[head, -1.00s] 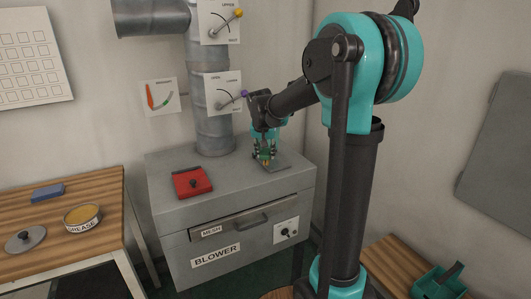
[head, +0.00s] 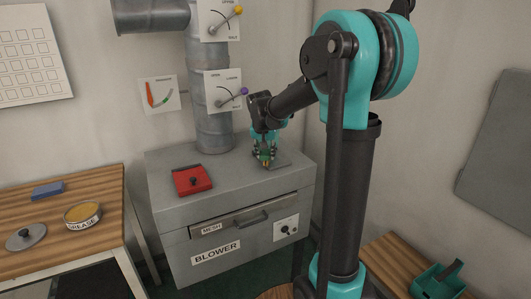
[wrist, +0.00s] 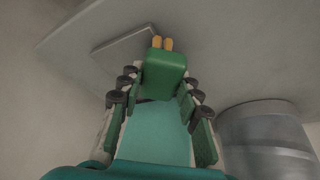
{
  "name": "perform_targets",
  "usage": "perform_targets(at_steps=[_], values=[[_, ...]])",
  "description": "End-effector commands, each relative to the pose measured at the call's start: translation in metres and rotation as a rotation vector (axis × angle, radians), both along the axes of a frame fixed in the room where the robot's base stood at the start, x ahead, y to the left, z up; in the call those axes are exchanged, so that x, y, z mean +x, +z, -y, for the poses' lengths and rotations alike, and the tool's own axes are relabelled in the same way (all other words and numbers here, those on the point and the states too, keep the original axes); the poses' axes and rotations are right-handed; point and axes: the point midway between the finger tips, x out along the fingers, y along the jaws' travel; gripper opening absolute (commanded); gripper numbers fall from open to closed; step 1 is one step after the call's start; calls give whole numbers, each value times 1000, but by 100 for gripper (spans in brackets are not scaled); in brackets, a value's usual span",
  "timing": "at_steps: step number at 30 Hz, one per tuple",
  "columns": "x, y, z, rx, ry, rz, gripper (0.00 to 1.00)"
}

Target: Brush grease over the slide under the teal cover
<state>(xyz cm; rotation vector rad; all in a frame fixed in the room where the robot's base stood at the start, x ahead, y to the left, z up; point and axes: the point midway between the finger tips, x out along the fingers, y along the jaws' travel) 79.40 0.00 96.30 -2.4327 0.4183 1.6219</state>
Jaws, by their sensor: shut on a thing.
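My gripper (head: 264,152) is over the top of the blower cabinet, pointing down. It is shut on a green brush (wrist: 165,72) with two short yellow tips. In the head view the brush is small and partly hidden by the fingers. Its lower end is at the left part of a flat grey plate (head: 278,160) on the cabinet top; I cannot tell whether it touches. The plate also shows in the wrist view (wrist: 122,48). A teal box-like piece with a dark handle (head: 438,283) sits at lower right; I cannot tell whether it is the cover.
A red cover with a dark knob (head: 192,180) lies left on the blower cabinet (head: 240,205). A round duct (head: 211,125) rises behind, with levers beside it. An open grease tin (head: 83,215), a round lid (head: 26,237) and a blue block (head: 47,190) are on the left bench.

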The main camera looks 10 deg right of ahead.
Motion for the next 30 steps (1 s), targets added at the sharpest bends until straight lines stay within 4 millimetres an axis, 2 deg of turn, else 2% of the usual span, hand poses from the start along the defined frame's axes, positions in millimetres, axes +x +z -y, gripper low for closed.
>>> perform_targets(at_steps=[14,30], values=[[0,-6,1,0,0,0,10],[10,-4,31,0,-1,0,10]])
